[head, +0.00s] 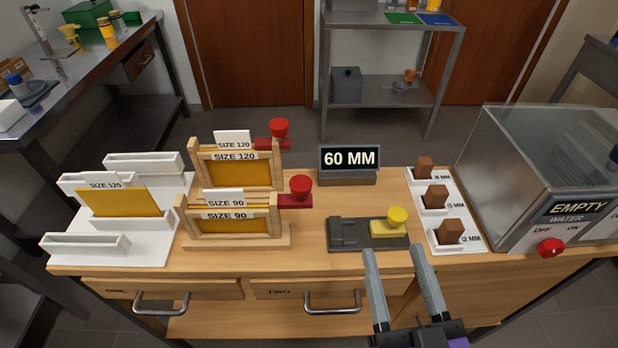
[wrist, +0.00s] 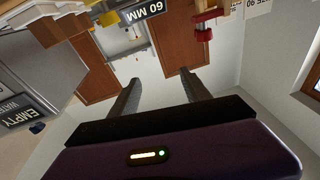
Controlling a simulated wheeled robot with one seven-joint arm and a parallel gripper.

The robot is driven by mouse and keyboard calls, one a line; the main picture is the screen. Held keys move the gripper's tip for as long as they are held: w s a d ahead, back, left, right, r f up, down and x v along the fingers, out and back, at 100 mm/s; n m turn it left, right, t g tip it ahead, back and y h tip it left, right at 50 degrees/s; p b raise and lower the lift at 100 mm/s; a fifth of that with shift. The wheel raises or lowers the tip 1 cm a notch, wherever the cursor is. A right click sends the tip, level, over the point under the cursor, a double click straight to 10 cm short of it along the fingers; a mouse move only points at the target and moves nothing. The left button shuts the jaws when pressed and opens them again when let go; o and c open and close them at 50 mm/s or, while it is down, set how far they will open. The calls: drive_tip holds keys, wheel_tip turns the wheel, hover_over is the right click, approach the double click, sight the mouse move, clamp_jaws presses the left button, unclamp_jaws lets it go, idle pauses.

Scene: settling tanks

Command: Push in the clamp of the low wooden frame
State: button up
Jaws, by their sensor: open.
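The low wooden frame (head: 235,227) stands at the front left of the table, labelled SIZE 90, with a yellow panel in it. Its clamp (head: 300,188) is a red knob on a dark red block at the frame's right upper corner, sticking out to the right. In the wrist view a red clamp (wrist: 206,22) shows at the upper right, near a cut-off SIZE 90 label. My gripper (head: 394,250) is open and empty, at the table's front edge, to the right of the frame and nearer the camera. Its two fingers also show in the wrist view (wrist: 159,76).
A taller SIZE 120 frame (head: 216,172) with its own red clamp (head: 279,128) stands behind. White racks (head: 142,163) are left; brown blocks (head: 435,197) and a glass tank (head: 540,150) are right.

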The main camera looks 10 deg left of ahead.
sight(296, 179)
drive_tip(key=w+a+n+g+y, duration=0.1)
drive_tip(key=w+a, duration=0.1)
drive_tip(key=a, duration=0.2)
drive_tip(key=w+a+n+g+y, duration=0.1)
drive_tip(key=w+a+g, duration=0.1)
drive_tip(key=a, duration=0.3)
drive_tip(key=w+a+n+g+y+b, duration=0.1)
drive_tip(key=w+a+n+y, duration=0.1)
drive_tip(key=w+a, duration=0.1)
drive_tip(key=shift+w+a+r, duration=0.15)
drive_tip(key=shift+a+r, duration=0.05)
drive_tip(key=shift+a, duration=0.2)
drive_tip(key=shift+w+a+r, duration=0.15)
drive_tip(key=shift+a, duration=0.2)
drive_tip(key=x, duration=0.7)
drive_tip(key=shift+w+a+f+p, duration=0.15)
drive_tip(key=shift+w+a+p, duration=0.1)
drive_tip(key=shift+p, duration=0.1)
clamp_jaws()
